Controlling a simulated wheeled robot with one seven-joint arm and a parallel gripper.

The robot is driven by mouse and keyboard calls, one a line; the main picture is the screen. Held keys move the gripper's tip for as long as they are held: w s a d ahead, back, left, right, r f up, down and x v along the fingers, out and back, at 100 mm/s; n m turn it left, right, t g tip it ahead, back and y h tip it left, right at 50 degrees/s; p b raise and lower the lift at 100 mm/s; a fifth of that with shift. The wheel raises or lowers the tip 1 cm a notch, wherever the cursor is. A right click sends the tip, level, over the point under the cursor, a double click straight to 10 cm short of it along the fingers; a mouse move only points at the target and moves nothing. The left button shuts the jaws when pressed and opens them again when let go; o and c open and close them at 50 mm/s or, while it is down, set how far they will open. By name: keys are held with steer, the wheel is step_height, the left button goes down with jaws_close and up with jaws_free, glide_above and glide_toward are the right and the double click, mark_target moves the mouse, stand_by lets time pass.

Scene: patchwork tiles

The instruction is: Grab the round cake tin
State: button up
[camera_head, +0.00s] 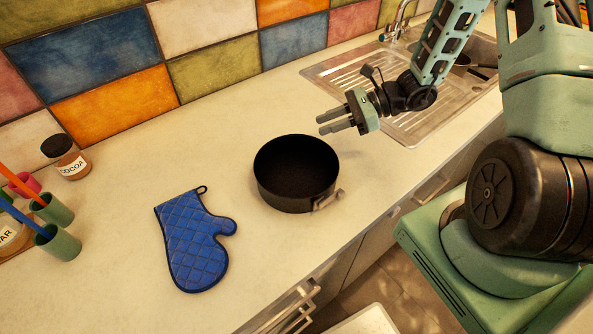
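The round cake tin (296,204) is black with high walls and a small metal clasp at its lower right. It stands upright on the pale countertop in the middle of the camera_head view, and its inside looks empty. My gripper (328,122) is above and to the right of the tin, apart from it. Its fingers point left. The fingers are seen nearly side-on, so the gap between them is hard to judge. I see nothing held in them.
A blue oven mitt (195,243) lies left of the tin. A cocoa jar (66,160) and green cups (58,243) with coloured sticks stand at the far left. A metal sink drainer (345,75) is behind my gripper. The counter's front edge runs close to the tin.

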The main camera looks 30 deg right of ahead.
steer(key=x, duration=0.2)
steer(key=shift+w+a+f, duration=0.15)
steer(key=shift+a, duration=0.2)
steer(key=p+x, duration=0.2)
steer(key=x, duration=0.2)
steer(key=shift+a+p, duration=0.1)
steer(key=shift+p, duration=0.3)
steer(key=shift+w+a+f, duration=0.25)
steer(key=shift+a, duration=0.2)
jaws_close()
stand_by(0.4)
